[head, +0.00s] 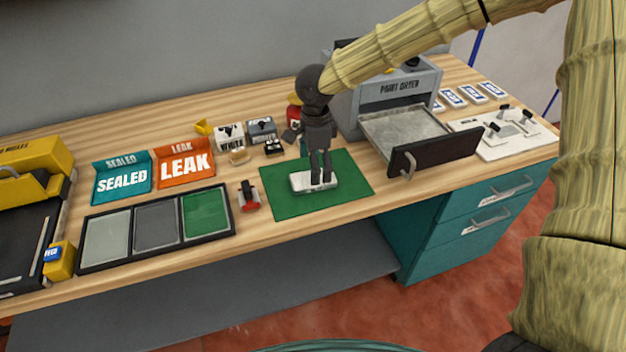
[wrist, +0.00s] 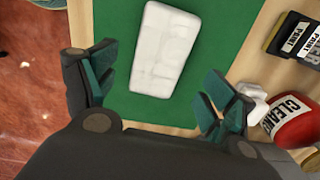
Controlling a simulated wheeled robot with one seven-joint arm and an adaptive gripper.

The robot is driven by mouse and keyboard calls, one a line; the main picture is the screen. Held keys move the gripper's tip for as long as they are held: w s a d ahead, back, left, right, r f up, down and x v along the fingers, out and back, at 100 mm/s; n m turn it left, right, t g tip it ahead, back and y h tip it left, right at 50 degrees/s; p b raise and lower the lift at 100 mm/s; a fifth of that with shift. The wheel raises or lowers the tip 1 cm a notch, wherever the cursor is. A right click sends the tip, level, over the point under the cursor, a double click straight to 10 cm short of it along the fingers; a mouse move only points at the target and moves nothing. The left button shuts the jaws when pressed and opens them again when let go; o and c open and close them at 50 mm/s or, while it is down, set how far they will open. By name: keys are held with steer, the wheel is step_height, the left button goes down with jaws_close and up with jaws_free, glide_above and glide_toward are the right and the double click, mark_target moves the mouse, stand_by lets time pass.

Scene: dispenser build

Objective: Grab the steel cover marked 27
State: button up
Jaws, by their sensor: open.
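I cannot read a 27 on anything, so I cannot tell which piece is the steel cover so marked. A white, flat, moulded piece (head: 300,182) lies on the green mat (head: 347,167). It also shows in the wrist view (wrist: 162,50), between and beyond my fingers, touched by neither. My gripper (head: 322,183) points down over this piece and hides part of it in the head view. In the wrist view my gripper (wrist: 158,95) is open with nothing between the fingers.
A black tray (head: 158,257) holds light grey, dark grey and green panels. SEALED (head: 122,180) and LEAK (head: 186,165) bins stand behind it. The paint dryer (head: 397,92) has its drawer (head: 435,150) pulled out. A red CLEANER bottle (wrist: 295,118) stands near my right-hand finger.

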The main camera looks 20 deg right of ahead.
mark_target(300, 181)
steer(key=shift+f, duration=1.85)
steer(key=c, duration=1.2)
